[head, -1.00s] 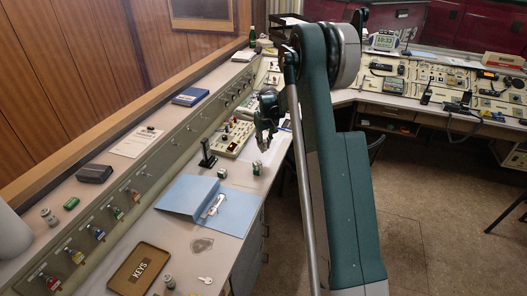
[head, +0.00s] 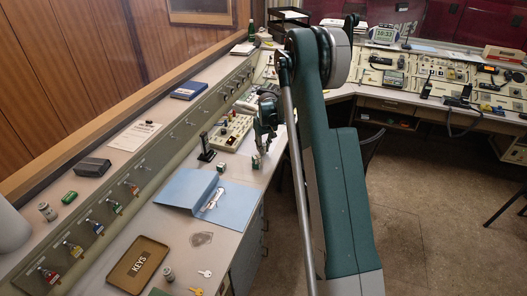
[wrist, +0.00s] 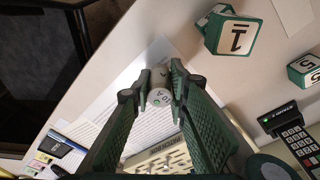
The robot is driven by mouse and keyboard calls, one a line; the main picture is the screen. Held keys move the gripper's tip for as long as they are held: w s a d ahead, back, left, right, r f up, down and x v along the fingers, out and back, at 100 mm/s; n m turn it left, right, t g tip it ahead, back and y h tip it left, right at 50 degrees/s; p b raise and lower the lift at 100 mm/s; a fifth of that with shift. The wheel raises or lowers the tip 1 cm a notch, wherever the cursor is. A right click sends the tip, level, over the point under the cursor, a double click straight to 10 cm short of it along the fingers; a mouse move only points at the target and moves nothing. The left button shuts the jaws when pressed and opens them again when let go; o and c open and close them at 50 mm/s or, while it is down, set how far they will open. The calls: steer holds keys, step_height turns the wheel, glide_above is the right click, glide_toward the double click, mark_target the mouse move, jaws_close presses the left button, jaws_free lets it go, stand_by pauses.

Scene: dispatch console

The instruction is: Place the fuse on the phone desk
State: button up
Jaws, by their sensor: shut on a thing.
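My gripper (wrist: 157,82) is shut on a fuse, a short pale grey cylinder (wrist: 158,96) whose marked end shows between the fingertips. In the head view my gripper (head: 261,148) points down over the right edge of the left-hand desk (head: 195,222), and the fuse cannot be made out there. In the wrist view white papers and a pale desk surface lie beneath the fuse; I cannot tell its height above them. No thing in view is plainly labelled as the phone desk. A keypad device (wrist: 290,122) is at the right in the wrist view.
Green-and-white number cubes (wrist: 234,35) stand near the gripper. A blue folder (head: 236,207), a KEYS tray (head: 138,263) and a black upright device (head: 206,150) are on the left-hand desk. A button panel (head: 232,133) lies behind. A console desk (head: 400,100) with radios stands at the back.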

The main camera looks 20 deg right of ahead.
steer(key=shift+f, duration=0.5)
steer(key=shift+f, duration=0.2)
steer(key=o, duration=0.9)
steer(key=shift+r, duration=0.2)
steer(key=r, duration=0.4)
steer(key=s+r+p, duration=0.1)
steer(key=r, duration=0.7)
steer(key=shift+s+p, duration=0.4)
